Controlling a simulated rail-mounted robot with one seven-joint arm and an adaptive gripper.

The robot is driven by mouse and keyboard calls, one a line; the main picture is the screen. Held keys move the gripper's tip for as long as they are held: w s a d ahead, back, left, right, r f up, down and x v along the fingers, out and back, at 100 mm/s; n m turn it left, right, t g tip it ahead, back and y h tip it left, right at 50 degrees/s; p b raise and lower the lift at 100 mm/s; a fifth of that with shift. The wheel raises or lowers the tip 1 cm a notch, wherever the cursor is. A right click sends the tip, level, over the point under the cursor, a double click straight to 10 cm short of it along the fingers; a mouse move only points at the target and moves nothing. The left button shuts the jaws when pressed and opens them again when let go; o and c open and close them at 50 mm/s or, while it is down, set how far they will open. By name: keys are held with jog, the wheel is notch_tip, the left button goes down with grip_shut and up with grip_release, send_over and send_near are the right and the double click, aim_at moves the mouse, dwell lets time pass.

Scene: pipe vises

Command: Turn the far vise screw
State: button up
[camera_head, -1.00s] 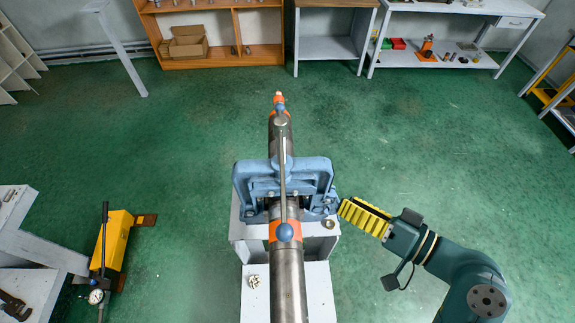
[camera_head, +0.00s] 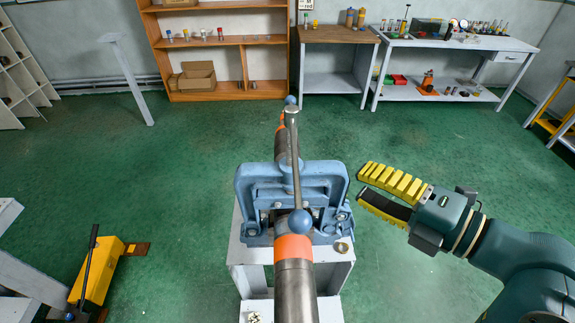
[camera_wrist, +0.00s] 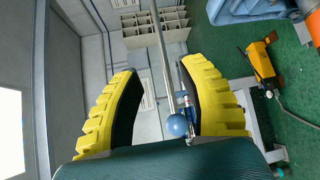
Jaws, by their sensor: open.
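The one vise (camera_head: 258,178) clearly in view is a blue frame clamped on a steel pipe (camera_head: 297,290) with orange bands. A straight screw handle bar (camera_head: 293,160) with a blue ball (camera_head: 299,222) at each end runs across its top. My gripper (camera_head: 362,183) has yellow ribbed fingers, stands to the right of the vise, points left, and is open and empty. In the wrist view the bar (camera_wrist: 161,55) and its near ball (camera_wrist: 177,125) show between my spread fingers. The head view shows a gap between fingers and bar.
A grey stand (camera_head: 250,252) carries the vise. A yellow hand pump (camera_head: 95,275) is on the floor at left. A shelf (camera_head: 245,70) and a workbench (camera_head: 450,42) stand along the back wall. The green floor around the vise is mostly clear.

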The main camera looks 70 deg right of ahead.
aim_at(294, 148)
jog(key=p+x, duration=0.2)
jog(key=x, duration=1.4)
jog(key=shift+r, duration=0.1)
grip_shut()
jog(key=shift+a, duration=0.1)
